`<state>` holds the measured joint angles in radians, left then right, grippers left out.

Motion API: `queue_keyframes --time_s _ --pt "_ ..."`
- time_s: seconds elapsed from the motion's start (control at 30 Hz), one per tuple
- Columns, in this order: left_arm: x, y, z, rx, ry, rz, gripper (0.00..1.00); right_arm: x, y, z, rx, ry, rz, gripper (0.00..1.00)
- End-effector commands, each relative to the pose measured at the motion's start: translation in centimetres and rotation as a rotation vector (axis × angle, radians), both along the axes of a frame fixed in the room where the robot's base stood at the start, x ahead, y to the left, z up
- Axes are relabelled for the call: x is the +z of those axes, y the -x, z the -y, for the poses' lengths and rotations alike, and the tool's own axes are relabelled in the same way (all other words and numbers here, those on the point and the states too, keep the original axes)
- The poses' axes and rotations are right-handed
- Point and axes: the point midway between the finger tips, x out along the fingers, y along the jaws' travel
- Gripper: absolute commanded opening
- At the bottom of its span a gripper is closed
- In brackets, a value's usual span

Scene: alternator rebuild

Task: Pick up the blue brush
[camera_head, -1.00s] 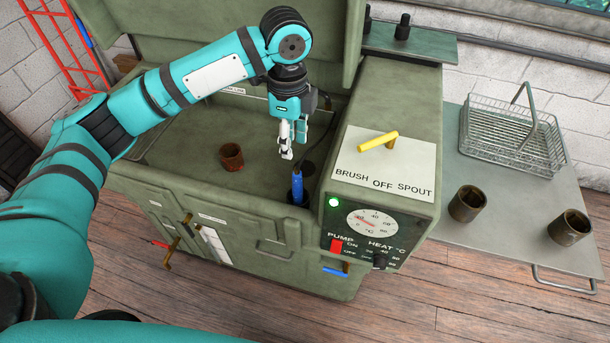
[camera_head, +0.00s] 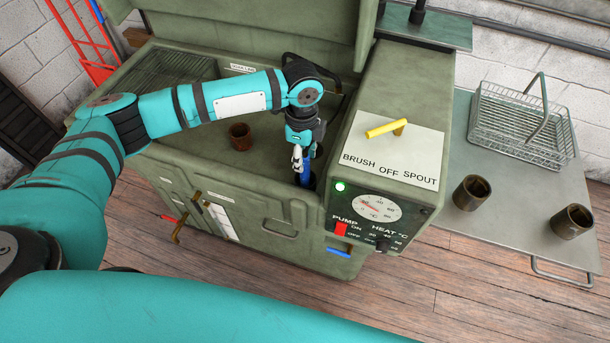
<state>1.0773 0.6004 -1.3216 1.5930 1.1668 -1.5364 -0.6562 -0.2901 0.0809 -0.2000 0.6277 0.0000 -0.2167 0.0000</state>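The blue brush (camera_head: 306,173) stands upright in a dark recess at the front right corner of the green washer's basin, left of the control box. Only part of its blue handle shows. My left gripper (camera_head: 300,161) points down at the brush's upper part, with a pale finger just left of the handle. The gripper hides the brush's top, and I cannot tell whether the fingers are closed on it. My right gripper is not in view.
A rusty cup-shaped part (camera_head: 240,137) stands in the basin. The control box (camera_head: 393,100) carries a yellow selector lever (camera_head: 386,129). On the side table (camera_head: 510,219) are a wire basket (camera_head: 517,128) and two brown cylinders (camera_head: 472,192).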

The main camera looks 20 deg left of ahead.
Motion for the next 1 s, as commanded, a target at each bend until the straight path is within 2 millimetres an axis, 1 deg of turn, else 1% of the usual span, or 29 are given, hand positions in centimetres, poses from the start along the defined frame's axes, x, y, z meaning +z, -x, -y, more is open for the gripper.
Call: queue_keyframes --time_s 0.17,0.2,0.3,0.4,0.57,0.6,0.63,0.87,1.0 --pt "-2.4 -0.1 0.6 -0.001 -0.001 -0.005 0.36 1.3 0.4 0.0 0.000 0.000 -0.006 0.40" --pt "-3.1 -0.1 0.5 0.000 -0.002 -0.004 0.36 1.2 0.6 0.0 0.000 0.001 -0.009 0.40" --pt "-4.2 -0.1 0.5 0.000 -0.002 -0.003 0.36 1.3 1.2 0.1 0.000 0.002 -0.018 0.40" --pt "-4.7 -0.1 0.6 -0.001 0.000 -0.002 0.36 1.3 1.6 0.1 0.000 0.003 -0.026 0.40" --pt "-4.7 -0.1 0.6 -0.001 0.000 -0.001 0.36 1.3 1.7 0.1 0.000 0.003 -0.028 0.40" --pt "-4.7 -0.1 0.6 -0.001 0.000 -0.001 0.34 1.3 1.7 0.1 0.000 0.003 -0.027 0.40" --pt "-4.7 -0.1 0.6 -0.001 0.000 -0.001 0.31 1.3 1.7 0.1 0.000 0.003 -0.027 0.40" --pt "-4.7 -0.1 0.5 -0.001 0.000 -0.001 0.00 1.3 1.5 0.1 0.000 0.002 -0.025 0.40" --pt "-4.7 -0.1 0.5 -0.001 0.000 -0.001 0.00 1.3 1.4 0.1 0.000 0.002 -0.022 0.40"
